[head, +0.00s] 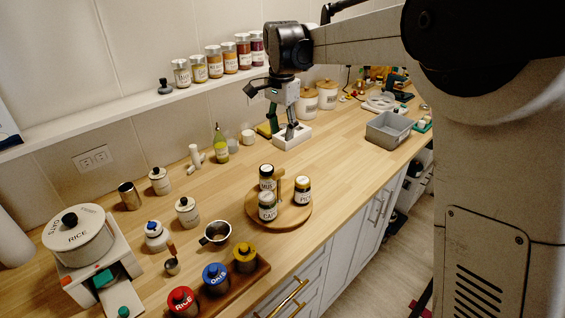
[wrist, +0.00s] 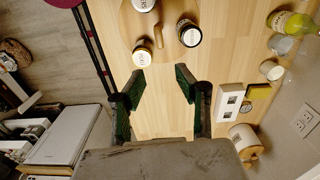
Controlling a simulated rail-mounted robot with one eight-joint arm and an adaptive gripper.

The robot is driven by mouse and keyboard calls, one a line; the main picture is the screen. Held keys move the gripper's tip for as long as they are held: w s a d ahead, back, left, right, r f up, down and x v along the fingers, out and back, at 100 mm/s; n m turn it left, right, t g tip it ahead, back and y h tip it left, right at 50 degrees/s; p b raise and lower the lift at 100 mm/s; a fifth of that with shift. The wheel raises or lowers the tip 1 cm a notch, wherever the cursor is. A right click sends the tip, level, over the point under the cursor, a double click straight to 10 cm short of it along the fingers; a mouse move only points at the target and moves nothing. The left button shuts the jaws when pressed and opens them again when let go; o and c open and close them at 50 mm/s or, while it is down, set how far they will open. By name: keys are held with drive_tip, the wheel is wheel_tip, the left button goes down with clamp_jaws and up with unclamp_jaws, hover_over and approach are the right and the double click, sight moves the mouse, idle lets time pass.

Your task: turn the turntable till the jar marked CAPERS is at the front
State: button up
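The jar whose label begins "CA" (head: 267,208) is on the turntable's near-left side in the head view. A jar beginning "PIC" (head: 302,191) is on the right, and a third jar (head: 266,177), its label only partly legible, is at the back. In the wrist view the turntable (wrist: 128,25) is at the top, beyond the fingertips. My gripper (wrist: 161,76) is open and empty, pointing down (head: 285,132), apart from the turntable.
A green bottle (head: 220,145) and white cups stand towards the wall. A grey bin (head: 390,130) is to the right. Canisters, a metal cup (head: 215,234) and colour-lidded jars stand left of the turntable. Counter right of the turntable is clear.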

sight(282, 169)
wheel_tip(282, 169, down, 14)
drive_tip(key=shift+r+p, duration=0.1)
drive_tip(key=shift+p, duration=0.5)
clamp_jaws()
idle(0.3)
